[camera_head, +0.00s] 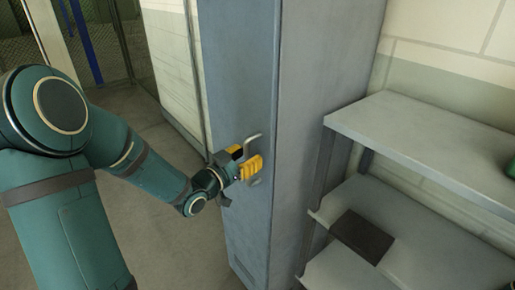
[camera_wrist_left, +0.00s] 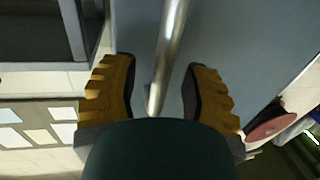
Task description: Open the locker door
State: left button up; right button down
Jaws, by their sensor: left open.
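A tall grey-blue locker (camera_head: 240,90) stands upright in the middle of the head view, and its door looks closed. A bent metal handle (camera_head: 253,138) sticks out from the door near its right edge. My left gripper (camera_head: 250,166), with yellow fingers, is at the handle. In the left wrist view the handle bar (camera_wrist_left: 168,55) runs between the two open fingers of the gripper (camera_wrist_left: 162,95), with a gap on both sides. The door face (camera_wrist_left: 235,40) lies behind the bar. My right gripper is not in view.
A grey metal shelf unit (camera_head: 425,125) stands right of the locker, with a dark flat item (camera_head: 362,236) on a lower shelf. A green object (camera_head: 510,169) sits at the right edge. The floor (camera_head: 150,230) left of the locker is clear apart from my arm.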

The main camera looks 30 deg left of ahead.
pick_arm(q)
jog(key=shift+w, duration=0.25)
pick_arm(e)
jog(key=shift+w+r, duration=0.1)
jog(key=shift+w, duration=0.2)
pick_arm(q)
grip_shut()
jog(key=shift+s, duration=0.1)
